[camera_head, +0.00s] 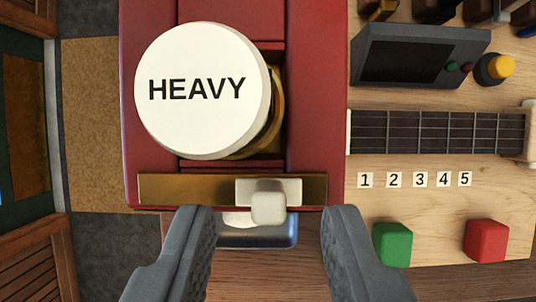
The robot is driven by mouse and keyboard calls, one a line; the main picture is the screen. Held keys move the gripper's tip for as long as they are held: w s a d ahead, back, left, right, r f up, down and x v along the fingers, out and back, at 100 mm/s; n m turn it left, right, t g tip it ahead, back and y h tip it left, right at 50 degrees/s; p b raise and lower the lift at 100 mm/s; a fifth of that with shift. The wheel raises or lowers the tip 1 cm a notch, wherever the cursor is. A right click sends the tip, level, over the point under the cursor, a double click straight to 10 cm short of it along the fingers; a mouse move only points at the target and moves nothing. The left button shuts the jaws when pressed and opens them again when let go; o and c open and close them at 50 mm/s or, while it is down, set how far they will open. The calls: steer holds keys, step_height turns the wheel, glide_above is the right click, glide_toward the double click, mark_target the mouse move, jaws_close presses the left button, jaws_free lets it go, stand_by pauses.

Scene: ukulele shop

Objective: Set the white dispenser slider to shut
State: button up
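The white dispenser slider (268,203) is a small pale knob on a plate, set on a brass rail (190,189) along the front of a red dispenser (305,100). It sits right of the rail's middle. A white round lid marked HEAVY (202,92) tops the dispenser. Below the rail is a blue-grey tray (262,239) with a pale round thing (240,219) partly in view. My gripper (268,220) is open, with its fingers on either side of the slider knob and apart from it. I see no shut marking on the rail.
At right, a wooden board holds a fretboard (437,132), number tags 1 to 5 (415,180), a green block (392,244) and a red block (486,241). Behind are a dark screen box (420,55) and a yellow button (500,66). Floor and a brown mat (95,120) lie left.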

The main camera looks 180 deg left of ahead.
mark_target(183, 166)
steer(key=shift+x, duration=1.1)
jaws_close()
steer(key=shift+a+r, duration=0.1)
steer(key=shift+a, duration=1.85)
jaws_free()
steer(key=shift+a, duration=0.1)
steer(key=shift+b, duration=0.3)
